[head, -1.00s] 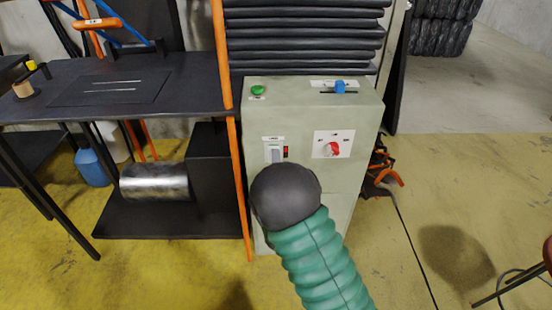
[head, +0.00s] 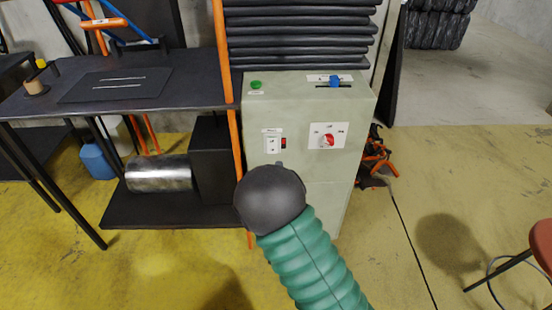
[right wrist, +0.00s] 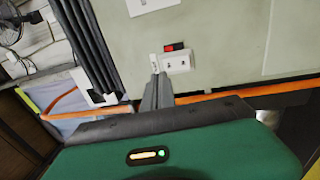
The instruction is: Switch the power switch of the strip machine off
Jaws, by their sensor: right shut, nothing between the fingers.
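The strip machine (head: 310,200) is a pale green-grey cabinet in the middle of the head view. On its front, a small red switch (head: 283,143) sits beside a white socket plate (head: 271,145). In the right wrist view the red switch (right wrist: 174,47) is just above the plate (right wrist: 177,63). A red knob (head: 327,141) is on a white plate to the right. My right gripper (right wrist: 157,80) is shut and empty, its tips close to the socket plate's edge; I cannot tell whether they touch. In the head view my dark wrist hides most of it. My left gripper is not in view.
A dark table (head: 190,75) and an orange post (head: 234,155) stand on the left. A red stool (head: 541,245) is at the right; the floor before it is open.

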